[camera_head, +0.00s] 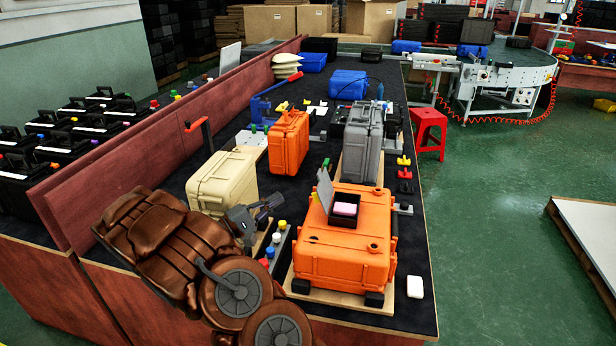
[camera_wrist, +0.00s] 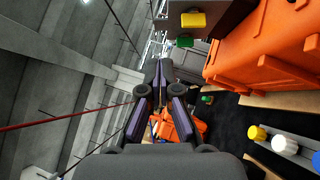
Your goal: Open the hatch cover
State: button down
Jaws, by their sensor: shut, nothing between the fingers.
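A large orange case (camera_head: 345,265) stands near the front of the table. On its top is a dark square hatch frame (camera_head: 341,222) with a pink-and-white block (camera_head: 345,208) inside. The grey hatch cover (camera_head: 325,189) stands up, tilted, at the frame's left side, so the opening is uncovered. My gripper (camera_head: 276,203) is to the left of the hatch, apart from the cover, with its fingers shut and empty.
A cream case (camera_head: 222,184) stands just behind my gripper. A smaller orange case (camera_head: 288,143) and a grey case (camera_head: 362,140) stand farther back. Coloured knobs (camera_head: 277,238) line the strip between my arm and the large case. A red stool (camera_head: 429,130) stands right of the table.

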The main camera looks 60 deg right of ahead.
aim_at(318, 176)
jog(key=p+x, duration=0.3)
jog(key=x, duration=0.8)
jog(key=shift+d, duration=0.1)
jog(key=shift+s+b, duration=0.1)
jog(key=shift+b, duration=0.3)
jog(key=shift+s+d+m+b, duration=0.1)
jog(key=shift+m+b, duration=0.2)
jog(key=shift+b, duration=0.05)
jog(key=b, duration=0.1)
jog(key=m+y+b, duration=0.1)
jog(key=shift+s+d+r+b, duration=0.15)
jog(key=shift+s+r+b, duration=0.05)
jog(key=shift+s+b, duration=0.2)
jog(key=shift+s+d+r+m+y+b, duration=0.1)
jog(key=shift+s+r+m+y+b, duration=0.25)
jog(key=shift+b, duration=0.45)
